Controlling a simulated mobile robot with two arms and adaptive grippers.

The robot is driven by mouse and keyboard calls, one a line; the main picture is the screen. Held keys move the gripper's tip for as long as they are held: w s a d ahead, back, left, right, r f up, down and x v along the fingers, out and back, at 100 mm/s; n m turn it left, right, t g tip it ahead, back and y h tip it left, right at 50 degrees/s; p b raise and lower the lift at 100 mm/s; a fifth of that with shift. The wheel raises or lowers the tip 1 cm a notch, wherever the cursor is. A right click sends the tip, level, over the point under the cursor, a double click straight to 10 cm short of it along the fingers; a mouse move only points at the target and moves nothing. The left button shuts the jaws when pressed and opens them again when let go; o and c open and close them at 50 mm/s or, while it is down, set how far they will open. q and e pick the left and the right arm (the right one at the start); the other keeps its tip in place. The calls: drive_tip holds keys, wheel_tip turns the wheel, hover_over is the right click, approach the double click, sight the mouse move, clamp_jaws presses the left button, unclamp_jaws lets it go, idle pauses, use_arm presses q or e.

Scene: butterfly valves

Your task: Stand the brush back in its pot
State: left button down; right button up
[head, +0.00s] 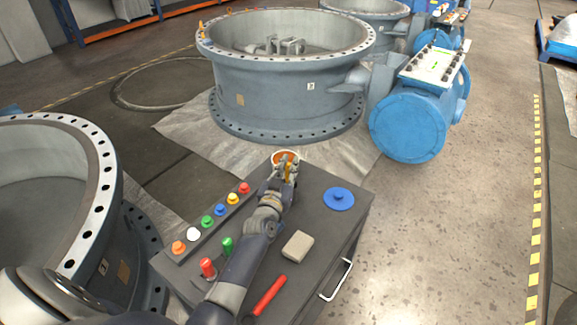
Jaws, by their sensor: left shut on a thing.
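The pot (284,155) is a small round vessel with a pale rim and an orange inside, at the far edge of the dark cabinet top. My left gripper (286,170) is at the near side of the pot and overlaps it in the picture. It is shut on the brush (289,174), which shows as a short, upright orange-yellow piece between the fingers. The brush's lower end is hidden by the gripper, and I cannot tell whether it is inside the pot or in front of it. My right gripper is not in view.
On the cabinet top (318,213) are a row of coloured buttons (207,222), a blue lidded disc (339,198), a beige block (298,246), a red-handled tool (269,295) and red and green upright pieces (208,268). Large valve bodies (285,85) stand beyond and left.

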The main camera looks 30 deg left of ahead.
use_arm(q)
drive_tip(key=c, duration=1.4)
unclamp_jaws()
drive_tip(key=shift+c, duration=0.2)
drive_tip(key=shift+s+d+f, duration=0.15)
drive_tip(key=shift+s, duration=0.45)
drive_tip(key=s+d, duration=0.2)
drive_tip(key=s, duration=0.8)
drive_tip(key=shift+s, duration=0.3)
